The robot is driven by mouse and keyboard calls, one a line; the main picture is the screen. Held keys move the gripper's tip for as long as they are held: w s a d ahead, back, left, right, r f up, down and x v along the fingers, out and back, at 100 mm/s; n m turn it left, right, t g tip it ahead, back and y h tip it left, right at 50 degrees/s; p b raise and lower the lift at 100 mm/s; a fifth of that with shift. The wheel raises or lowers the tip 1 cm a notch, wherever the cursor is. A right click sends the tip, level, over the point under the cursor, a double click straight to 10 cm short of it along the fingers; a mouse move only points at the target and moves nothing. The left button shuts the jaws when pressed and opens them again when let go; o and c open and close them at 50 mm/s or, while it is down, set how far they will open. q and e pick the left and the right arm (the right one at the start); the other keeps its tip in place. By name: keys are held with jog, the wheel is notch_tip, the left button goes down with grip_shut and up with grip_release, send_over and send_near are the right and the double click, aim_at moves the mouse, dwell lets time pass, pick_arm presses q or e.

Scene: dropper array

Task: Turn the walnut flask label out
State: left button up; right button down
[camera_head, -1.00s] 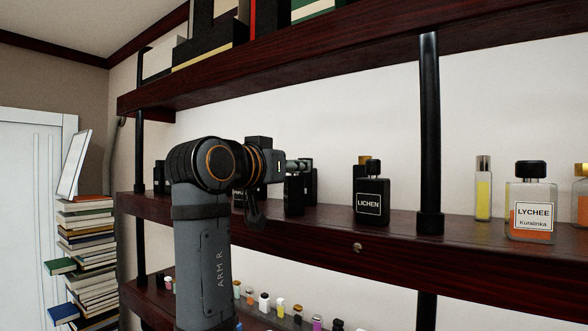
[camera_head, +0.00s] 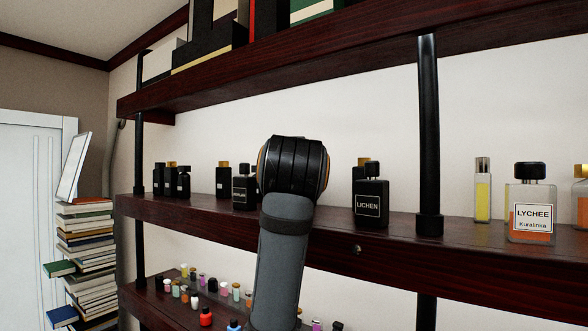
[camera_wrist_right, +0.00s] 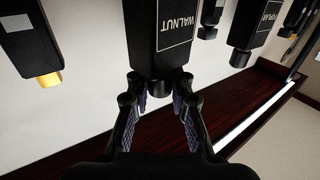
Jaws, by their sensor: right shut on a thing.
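The walnut flask (camera_wrist_right: 172,32) is black with a pale-framed label reading WALNUT. It appears upside down in the right wrist view, and its label faces that camera. My right gripper (camera_wrist_right: 160,88) is shut on its black cap, with a finger on each side. In the head view my right wrist and forearm hide both the gripper and the walnut flask. My left gripper is not in view.
The lichen flask (camera_head: 371,203) stands right of my wrist on the dark wood shelf (camera_head: 300,233). Several black flasks stand to the left, including a labelled one (camera_head: 244,190). A black post (camera_head: 429,140) and the lychee bottle (camera_head: 530,205) are farther right. Small bottles fill the shelf below.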

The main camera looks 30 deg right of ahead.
dwell(0.3)
jog(key=c, duration=1.1)
grip_release()
jog(key=shift+s+a, duration=0.1)
jog(key=shift+a, duration=0.05)
jog(key=v, duration=0.7)
jog(key=shift+s+a+r, duration=0.15)
jog(key=shift+s, duration=0.1)
jog(key=shift+w+d, duration=0.15)
jog(key=shift+d, duration=0.05)
